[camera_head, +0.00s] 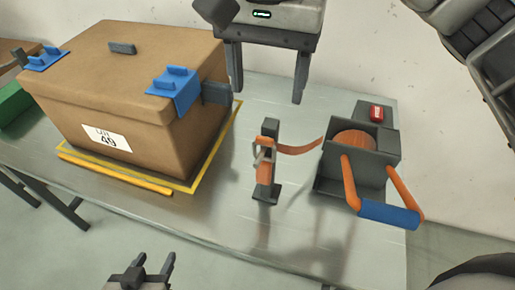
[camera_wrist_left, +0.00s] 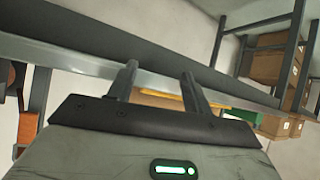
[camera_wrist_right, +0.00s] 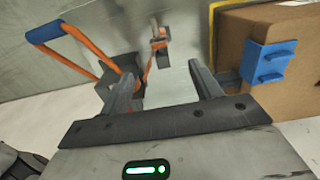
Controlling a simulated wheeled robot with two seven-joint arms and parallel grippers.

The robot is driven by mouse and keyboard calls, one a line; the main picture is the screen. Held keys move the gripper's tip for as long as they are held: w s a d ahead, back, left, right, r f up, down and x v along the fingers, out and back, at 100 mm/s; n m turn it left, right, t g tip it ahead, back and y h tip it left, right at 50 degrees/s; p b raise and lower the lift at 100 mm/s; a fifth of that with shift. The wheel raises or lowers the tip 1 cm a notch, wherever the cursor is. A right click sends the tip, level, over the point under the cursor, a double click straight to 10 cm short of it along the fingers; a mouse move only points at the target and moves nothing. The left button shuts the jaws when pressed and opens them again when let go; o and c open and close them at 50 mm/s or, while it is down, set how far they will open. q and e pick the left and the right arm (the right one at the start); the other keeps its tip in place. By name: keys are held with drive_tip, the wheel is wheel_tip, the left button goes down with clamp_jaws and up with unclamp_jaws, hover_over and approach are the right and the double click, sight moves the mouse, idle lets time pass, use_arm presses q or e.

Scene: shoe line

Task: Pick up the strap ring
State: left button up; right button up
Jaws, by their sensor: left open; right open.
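The strap ring (camera_head: 262,155) is a small grey metal loop on the orange strap end, held on a dark upright stand (camera_head: 268,192) in the middle of the table. It also shows in the right wrist view (camera_wrist_right: 158,42). The orange strap (camera_head: 300,148) runs from there to a grey dispenser (camera_head: 350,178). My right gripper (camera_head: 267,95) is open and empty, beyond the stand and above the table's far side. My left gripper (camera_head: 146,266) is open and empty, low in front of the table's near edge, away from the ring.
A lidded brown box (camera_head: 150,110) with blue clips stands left of the stand, inside a yellow outline. The dispenser has a handle with orange arms and a blue bar (camera_head: 388,213), plus a red button (camera_head: 377,113). Bare table (camera_head: 220,205) lies between box and stand.

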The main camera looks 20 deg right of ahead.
sight(265, 142)
drive_tip(key=f, duration=0.9)
drive_tip(key=shift+s+f+p, duration=0.1)
drive_tip(key=shift+s+p, duration=0.2)
drive_tip(key=shift+a+f+p, duration=0.1)
drive_tip(key=shift+f+p, duration=0.6)
drive_tip(key=shift+f, duration=2.1)
drive_tip(key=c, duration=1.1)
drive_tip(key=shift+w+r, duration=0.1)
